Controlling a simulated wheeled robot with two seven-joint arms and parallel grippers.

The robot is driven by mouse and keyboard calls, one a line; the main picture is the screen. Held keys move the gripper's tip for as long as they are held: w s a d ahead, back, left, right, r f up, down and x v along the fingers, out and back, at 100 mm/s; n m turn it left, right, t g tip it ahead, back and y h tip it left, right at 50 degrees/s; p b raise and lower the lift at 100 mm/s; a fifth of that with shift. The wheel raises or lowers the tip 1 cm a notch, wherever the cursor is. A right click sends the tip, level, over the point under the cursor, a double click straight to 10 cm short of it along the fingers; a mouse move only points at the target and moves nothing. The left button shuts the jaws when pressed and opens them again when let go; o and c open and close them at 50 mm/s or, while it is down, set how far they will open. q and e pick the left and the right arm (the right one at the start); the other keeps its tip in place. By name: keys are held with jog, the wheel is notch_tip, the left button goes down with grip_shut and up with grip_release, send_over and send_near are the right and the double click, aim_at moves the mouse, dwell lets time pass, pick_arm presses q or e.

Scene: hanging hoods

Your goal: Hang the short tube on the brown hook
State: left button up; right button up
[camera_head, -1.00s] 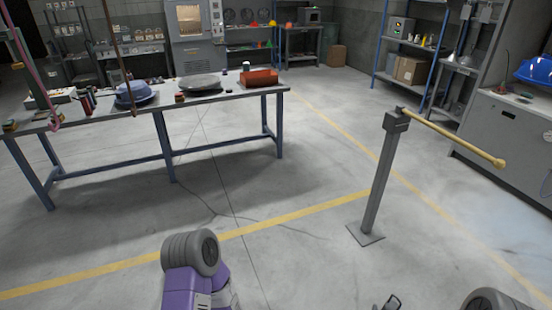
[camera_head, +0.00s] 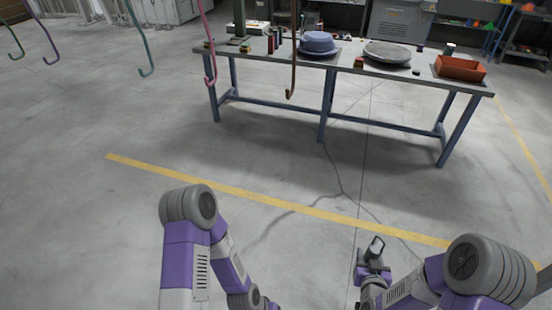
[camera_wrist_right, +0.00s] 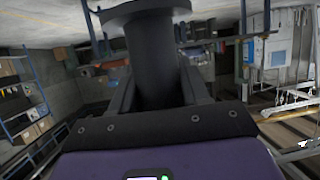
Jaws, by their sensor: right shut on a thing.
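The brown hook (camera_head: 292,93) hangs on a long thin rod at upper centre in the head view, in front of the workbench. My right gripper (camera_head: 371,264) is low, right of centre, and well below and to the right of the hook. In the right wrist view, my right gripper (camera_wrist_right: 158,92) is shut on a dark short tube (camera_wrist_right: 155,55) with a wide flange at its end. The tube also shows small in the head view (camera_head: 376,245), apart from any hook. My left arm is at lower centre-left, but its gripper is not visible.
Pink (camera_head: 210,78), teal (camera_head: 146,70), purple (camera_head: 50,58) and green (camera_head: 17,54) hooks hang left of the brown one. Behind stands a workbench (camera_head: 345,61) with a blue lidded pot (camera_head: 318,42) and an orange bin (camera_head: 460,68). The floor before it is clear.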

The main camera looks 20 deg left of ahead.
jog(key=s+a+r+n+y+p, duration=0.1)
jog(key=a+r+n+y+p, duration=0.1)
jog(key=a+r+p, duration=0.65)
jog(key=s+a+r+n+y+p, duration=0.15)
jog(key=a+r, duration=0.45)
jog(key=r, duration=0.8)
jog(key=s+a+r+n+g+y+p, duration=0.2)
jog(key=s+a+r+p, duration=0.4)
jog(key=r, duration=0.3)
jog(key=s+a+r+n+g+y+p, duration=0.1)
jog(key=s+a+r+n+y+p, duration=0.15)
jog(key=s+a+r, duration=0.55)
jog(key=w+d+r+b, duration=0.1)
jog(key=w+b, duration=0.2)
jog(key=w, duration=0.8)
jog(key=shift+r, duration=0.15)
jog(key=shift+w+d+b, duration=0.2)
jog(key=shift+w+b, duration=0.15)
jog(key=shift+w, duration=0.1)
jog(key=shift+w+b, duration=0.55)
jog(key=shift+w, duration=0.55)
jog(key=shift+w, duration=0.15)
jog(key=shift+w+d+b, duration=0.1)
jog(key=shift+w+b, duration=0.7)
jog(key=shift+w, duration=0.55)
